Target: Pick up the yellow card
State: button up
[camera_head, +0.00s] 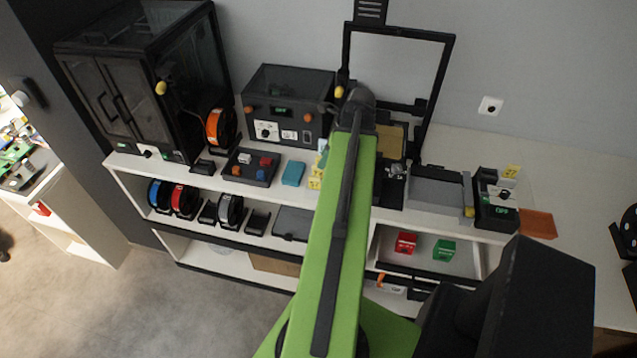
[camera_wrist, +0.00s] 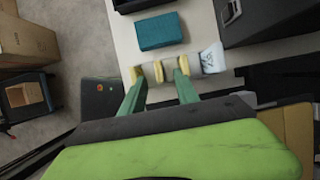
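A teal box (camera_wrist: 159,31) lies just beyond the cards. A white card or block (camera_wrist: 213,58) stands to their right. A dark tray with small blocks (camera_head: 250,167) is left of the teal box. Another yellow tag (camera_head: 511,171) stands on a device at the right.

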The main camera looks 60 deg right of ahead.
aim_at(318, 174)
jog(key=shift+w+f, duration=0.2)
jog(key=shift+f, duration=0.15)
jog(key=b+x, duration=0.5)
jog(key=shift+a+f, duration=0.1)
jog(key=shift+f, duration=0.1)
jog(key=shift+r, duration=0.2)
grip_shut()
